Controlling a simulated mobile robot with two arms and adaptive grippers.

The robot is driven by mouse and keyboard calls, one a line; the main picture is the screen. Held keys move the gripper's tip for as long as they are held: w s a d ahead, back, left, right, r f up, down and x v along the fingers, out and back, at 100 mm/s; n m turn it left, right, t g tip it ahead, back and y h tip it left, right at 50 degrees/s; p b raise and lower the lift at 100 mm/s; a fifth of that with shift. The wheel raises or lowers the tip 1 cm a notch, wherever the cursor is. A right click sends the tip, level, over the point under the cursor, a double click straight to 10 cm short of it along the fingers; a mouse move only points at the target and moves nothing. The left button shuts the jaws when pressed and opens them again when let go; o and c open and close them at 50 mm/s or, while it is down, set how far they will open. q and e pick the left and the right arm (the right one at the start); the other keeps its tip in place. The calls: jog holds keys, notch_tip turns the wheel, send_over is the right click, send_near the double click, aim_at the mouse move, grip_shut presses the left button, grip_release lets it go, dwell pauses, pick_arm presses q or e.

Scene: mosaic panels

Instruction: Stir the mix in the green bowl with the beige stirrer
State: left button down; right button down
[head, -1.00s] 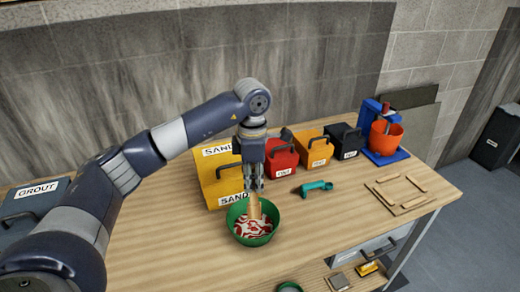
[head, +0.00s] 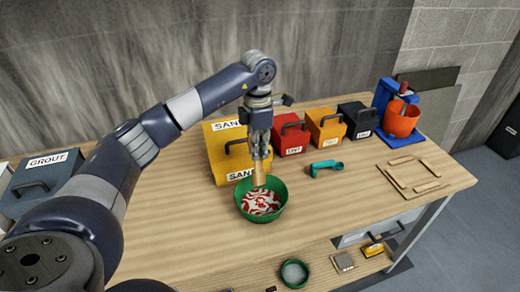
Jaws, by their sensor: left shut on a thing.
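The green bowl (head: 277,209) stands on the wooden workbench in front of the yellow sand box. Inside it is a mix (head: 261,201) of red and white streaks. My left gripper (head: 259,155) is above the bowl, pointing down, shut on the beige stirrer (head: 259,176). The stirrer is upright, and its lower end is at the far part of the bowl's opening. I cannot tell whether its tip touches the mix. My right gripper is not in view.
Behind the bowl stand the yellow sand box (head: 222,168), a red box (head: 291,142), an orange box (head: 326,128) and a black box (head: 361,121). A teal tool (head: 326,167) lies right of the bowl. A wooden frame (head: 414,177) and a blue stand (head: 388,139) with an orange bucket are further right.

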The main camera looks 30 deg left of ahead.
aim_at(256, 173)
pick_arm(q)
notch_tip(256, 173, down, 3)
jog(key=shift+a+r+b, duration=0.1)
jog(key=shift+r+b, duration=0.1)
jog(key=shift+b, duration=0.55)
jog(key=shift+f+b, duration=1.4)
jog(key=shift+f, duration=0.85)
jog(key=shift+s, duration=0.45)
jog(key=shift+s+d+f+b, duration=0.15)
jog(key=shift+s+d+b, duration=0.1)
jog(key=shift+d, duration=0.3)
jog(key=shift+s+d+f+b, duration=0.1)
jog(key=shift+s+d, duration=0.15)
jog(key=shift+d, duration=0.3)
